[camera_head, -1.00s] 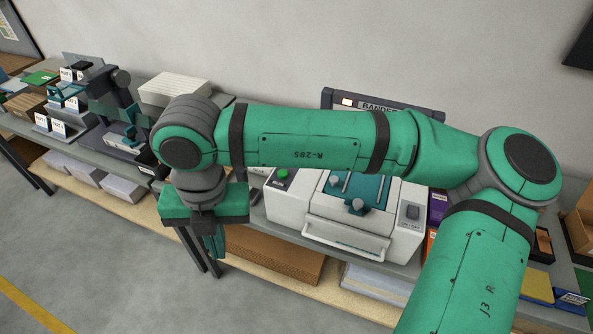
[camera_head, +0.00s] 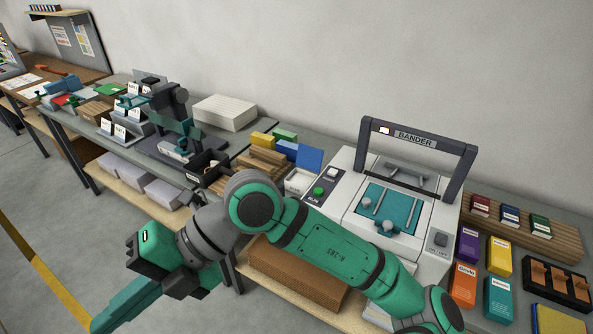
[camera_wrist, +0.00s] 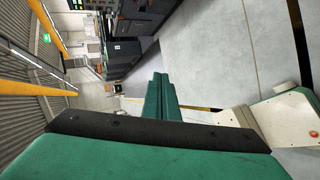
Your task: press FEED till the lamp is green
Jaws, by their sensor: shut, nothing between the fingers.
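A white machine (camera_head: 345,215) labelled BANDER stands on the bench, with a dark arch (camera_head: 461,185) over its teal bed (camera_head: 383,207). A small lamp (camera_head: 385,130) on the arch glows pale cream, not green. A white button (camera_head: 331,173) and a green button (camera_head: 319,191), labelled RUN, sit on its left side. A grey button (camera_head: 441,239) sits at its front right; its label is too small to read, and I cannot tell which button is FEED. My gripper (camera_head: 101,322) is shut and empty, low over the floor left of the machine. Its closed fingers show in the wrist view (camera_wrist: 160,95).
Small coloured boxes (camera_head: 466,285) and a wooden rack of books (camera_head: 520,225) stand right of the machine. Trays (camera_head: 265,160) and a dark press (camera_head: 170,130) stand to its left. My forearm crosses before the machine's lower front. Floor left of the bench is clear.

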